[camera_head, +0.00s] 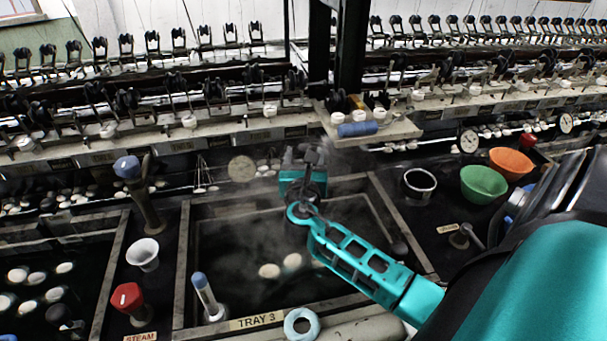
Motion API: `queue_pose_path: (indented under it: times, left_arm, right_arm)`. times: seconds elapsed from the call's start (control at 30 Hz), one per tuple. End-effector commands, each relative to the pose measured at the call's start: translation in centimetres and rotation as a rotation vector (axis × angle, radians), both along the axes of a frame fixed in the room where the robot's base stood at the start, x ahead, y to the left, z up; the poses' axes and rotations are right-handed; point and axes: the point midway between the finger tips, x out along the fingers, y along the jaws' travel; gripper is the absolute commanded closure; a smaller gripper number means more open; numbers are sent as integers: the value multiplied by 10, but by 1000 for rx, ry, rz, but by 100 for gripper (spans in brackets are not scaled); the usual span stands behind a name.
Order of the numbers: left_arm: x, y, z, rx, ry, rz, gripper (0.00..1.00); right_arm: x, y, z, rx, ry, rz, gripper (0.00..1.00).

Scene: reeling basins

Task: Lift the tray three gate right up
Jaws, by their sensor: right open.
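Tray 3 (183,265) is a dark, steaming basin with a grey rim and a "TRAY 3" label on its front edge. A dark upright handle (311,158), apparently the gate's, stands at its back rim; the gate's lower part is hidden. My right gripper (303,198), teal, reaches in from the right over the basin. It is open, with its tip at the dark handle and teal parts in front of and behind it. I cannot tell whether they touch. My left gripper is not in view.
Two pale cocoons (269,271) float in the basin. A blue-topped rod (203,295) and a pale blue ring (301,325) are at its front. A red-topped valve (128,298) and white cup (142,254) stand left. Green (483,184) and orange bowls (511,163) stand right. A shelf (375,133) overhangs behind.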

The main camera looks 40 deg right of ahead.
Motion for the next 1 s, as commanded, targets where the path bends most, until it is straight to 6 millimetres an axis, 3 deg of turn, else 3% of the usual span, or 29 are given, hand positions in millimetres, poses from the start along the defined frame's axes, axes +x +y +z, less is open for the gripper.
queue_pose_path:
  times: [0.2,0.4,1.0]
  left_arm:
    - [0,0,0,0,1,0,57]
    - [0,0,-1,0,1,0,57]
    - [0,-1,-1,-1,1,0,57]
  right_arm:
    - [-35,33,-1,1,1,1,41]
    - [-52,49,0,-1,1,0,41]
    - [-55,53,0,-1,0,-1,41]
